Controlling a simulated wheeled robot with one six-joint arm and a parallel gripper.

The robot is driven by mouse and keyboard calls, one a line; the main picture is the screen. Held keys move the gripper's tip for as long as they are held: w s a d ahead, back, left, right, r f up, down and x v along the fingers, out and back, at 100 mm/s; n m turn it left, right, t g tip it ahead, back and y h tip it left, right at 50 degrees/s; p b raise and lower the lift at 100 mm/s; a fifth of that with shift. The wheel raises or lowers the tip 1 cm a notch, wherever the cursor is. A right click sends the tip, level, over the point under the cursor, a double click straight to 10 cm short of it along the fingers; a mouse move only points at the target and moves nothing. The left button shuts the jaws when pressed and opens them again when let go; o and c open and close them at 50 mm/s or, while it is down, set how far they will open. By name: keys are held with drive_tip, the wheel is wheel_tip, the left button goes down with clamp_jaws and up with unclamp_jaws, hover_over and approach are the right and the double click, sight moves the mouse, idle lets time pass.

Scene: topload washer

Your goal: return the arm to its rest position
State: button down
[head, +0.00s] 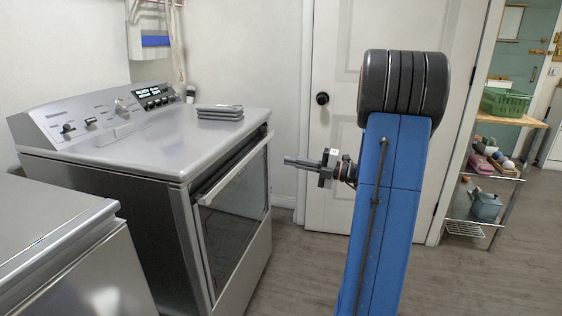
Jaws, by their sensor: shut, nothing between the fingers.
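My gripper (303,163) shows in the head view as a dark grey, narrow shape pointing left, with its fingers together and nothing in them. It is in the air to the right of the silver washer (150,148), apart from it, in front of the white door. My blue arm link stands upright at the centre right and hides part of the wrist behind it.
The washer's front panel faces right and has a handle bar (232,165). A grey folded stack (220,112) lies on its top. Another silver appliance (60,240) stands at the lower left. A white door (335,130) is behind. A shelf (500,170) with a green basket (505,102) stands right. Floor between is clear.

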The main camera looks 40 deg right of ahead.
drive_tip(key=shift+s+d, duration=0.1)
drive_tip(key=shift+s, duration=0.05)
drive_tip(key=s+a+f+n+g, duration=0.1)
drive_tip(key=s+a+n+g, duration=0.3)
drive_tip(key=a+n, duration=0.5)
drive_tip(key=s+a+f+n+g, duration=0.2)
drive_tip(key=s+a+n+g, duration=0.3)
drive_tip(key=a, duration=0.8)
drive_tip(key=s+a+f+n+g+h, duration=0.3)
drive_tip(key=s+a+n, duration=0.45)
drive_tip(key=n, duration=0.35)
drive_tip(key=s+d+f+n+t+h, duration=0.1)
drive_tip(key=s+n+h, duration=0.3)
drive_tip(key=n, duration=0.6)
drive_tip(key=s+d+f+n+h, duration=0.1)
drive_tip(key=s+n+h, duration=0.3)
drive_tip(key=s+n, duration=0.4)
drive_tip(key=d+n, duration=0.1)
drive_tip(key=n, duration=0.2)
drive_tip(key=shift+s+d+t+h, duration=0.3)
drive_tip(key=shift+s+d+t, duration=0.05)
drive_tip(key=shift+s+t, duration=0.05)
